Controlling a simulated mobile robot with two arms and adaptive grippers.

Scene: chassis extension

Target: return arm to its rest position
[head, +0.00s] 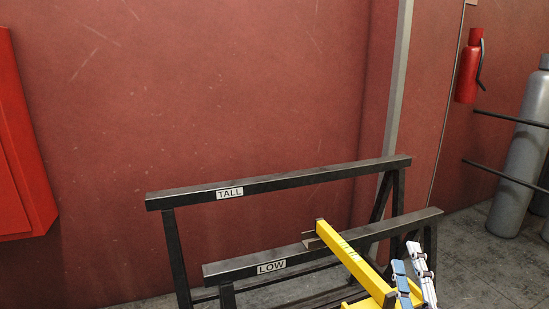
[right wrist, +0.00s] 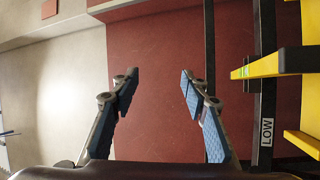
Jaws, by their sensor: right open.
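My right gripper (head: 407,256) is at the lower right of the head view, in front of the rack's right end. In the right wrist view the right gripper (right wrist: 159,75) has its two blue-padded fingers apart, with nothing between them. A yellow beam (head: 352,258) is just left of the gripper in the head view, apart from the fingers as the wrist view shows. It lies across the rail labelled LOW (head: 240,270). The yellow beam also shows at the right of the wrist view (right wrist: 270,67). My left gripper is not in view.
A higher dark rail labelled TALL (head: 290,179) stands behind the low one. A red wall is behind the rack. A red cabinet (head: 20,150) is at left. A fire extinguisher (head: 468,70) and a grey gas cylinder (head: 523,160) are at right, with bare floor before them.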

